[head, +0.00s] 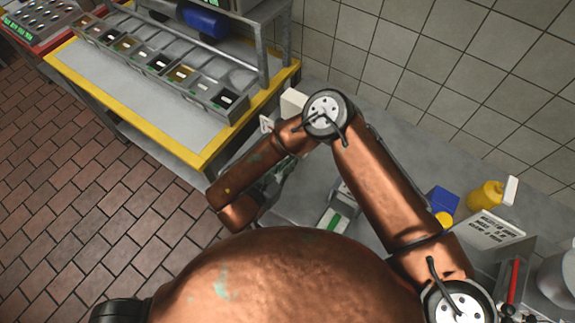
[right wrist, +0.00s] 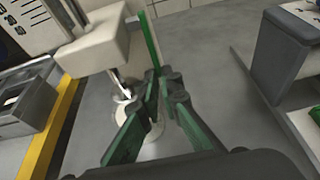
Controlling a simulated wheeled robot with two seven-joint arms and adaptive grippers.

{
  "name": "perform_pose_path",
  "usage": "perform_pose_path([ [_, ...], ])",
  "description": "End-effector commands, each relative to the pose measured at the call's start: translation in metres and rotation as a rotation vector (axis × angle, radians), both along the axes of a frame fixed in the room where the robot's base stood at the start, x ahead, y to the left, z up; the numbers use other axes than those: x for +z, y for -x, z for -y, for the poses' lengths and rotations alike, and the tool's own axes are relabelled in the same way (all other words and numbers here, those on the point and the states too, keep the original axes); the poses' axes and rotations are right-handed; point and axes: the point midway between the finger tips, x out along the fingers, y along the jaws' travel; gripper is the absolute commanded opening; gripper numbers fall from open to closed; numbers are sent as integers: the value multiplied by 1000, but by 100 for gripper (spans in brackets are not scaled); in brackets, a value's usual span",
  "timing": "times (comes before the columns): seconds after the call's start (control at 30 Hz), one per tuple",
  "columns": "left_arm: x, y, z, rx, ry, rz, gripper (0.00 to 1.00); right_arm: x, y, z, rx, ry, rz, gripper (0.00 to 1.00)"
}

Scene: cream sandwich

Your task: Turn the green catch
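In the right wrist view, a narrow green bar, the green catch (right wrist: 151,42), stands upright beside a cream block (right wrist: 95,42). My right gripper (right wrist: 162,86) has green fingers that converge towards dark tips. The tips are at the catch's lower end, with only a narrow gap between them. I cannot tell whether they touch or grip the catch. In the head view my right gripper (head: 283,180) is mostly hidden behind my copper forearm, and I cannot make out the catch there. My left gripper is not in view.
A yellow-edged prep table (head: 180,147) with a row of small bins stands at the left. On the grey counter (head: 372,110) are a box with a green stripe (head: 335,221), a blue box (head: 444,200) and a yellow bottle (head: 486,195). A tiled wall rises behind.

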Motion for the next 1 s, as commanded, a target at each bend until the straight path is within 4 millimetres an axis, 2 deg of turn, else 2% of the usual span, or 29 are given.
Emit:
perform_pose_path([
  [0.3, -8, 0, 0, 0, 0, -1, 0, -1, -7, 3, -1, 58, 88, 0],
  [0.77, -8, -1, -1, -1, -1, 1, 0, -1, -8, 4, -2, 65, 98, 0],
  [0.8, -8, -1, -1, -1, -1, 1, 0, -1, -8, 4, -2, 65, 98, 6],
  [1.0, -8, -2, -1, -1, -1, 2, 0, -2, -7, 4, -2, 65, 94, 20],
])
